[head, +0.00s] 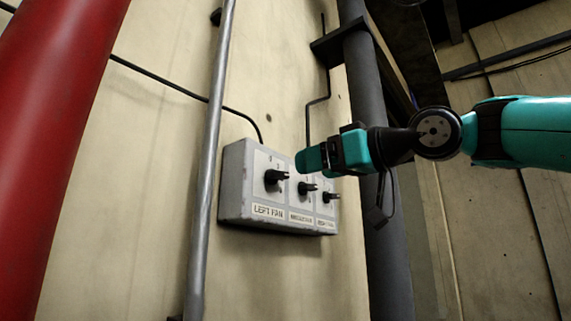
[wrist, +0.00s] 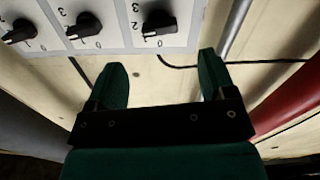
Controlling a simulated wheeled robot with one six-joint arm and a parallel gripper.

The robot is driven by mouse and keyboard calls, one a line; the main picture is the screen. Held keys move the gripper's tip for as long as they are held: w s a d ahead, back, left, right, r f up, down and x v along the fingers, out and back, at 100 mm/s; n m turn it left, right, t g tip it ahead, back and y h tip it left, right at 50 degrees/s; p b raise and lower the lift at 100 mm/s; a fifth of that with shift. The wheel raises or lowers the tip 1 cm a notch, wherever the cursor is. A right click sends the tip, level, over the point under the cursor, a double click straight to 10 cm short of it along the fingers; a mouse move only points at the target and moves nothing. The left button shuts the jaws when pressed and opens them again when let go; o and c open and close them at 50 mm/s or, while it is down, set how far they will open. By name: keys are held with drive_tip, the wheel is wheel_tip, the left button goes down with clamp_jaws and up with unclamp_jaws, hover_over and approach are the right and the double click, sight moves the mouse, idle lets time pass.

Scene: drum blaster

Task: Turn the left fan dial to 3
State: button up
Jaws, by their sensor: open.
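The left fan dial (head: 274,178) is a black knob at the left end of a grey wall box, above a "LEFT FAN" label. In the wrist view, which looks upside down, this dial (wrist: 158,22) is the rightmost knob, with numbers beside it. I cannot tell for sure which number it points at. My gripper (head: 305,160) is in front of the box, to the right of the left dial in the head view. In the wrist view its two green fingers (wrist: 162,64) are spread and empty, apart from the dial.
The middle dial (head: 306,188) and the right dial (head: 329,197) sit beside it on the same box (head: 232,185). A metal conduit (head: 209,160) and a red pipe (head: 55,130) stand to the left. A dark pipe (head: 385,255) stands to the right.

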sight(283, 174)
drive_tip(key=p+x, duration=0.2)
drive_tip(key=x, duration=0.4)
drive_tip(key=shift+w+a+r, duration=0.1)
drive_tip(key=shift+a+r, duration=0.05)
drive_tip(key=shift+w+a+p, duration=0.4)
drive_tip(key=shift+a, duration=0.05)
drive_tip(key=c, duration=0.9)
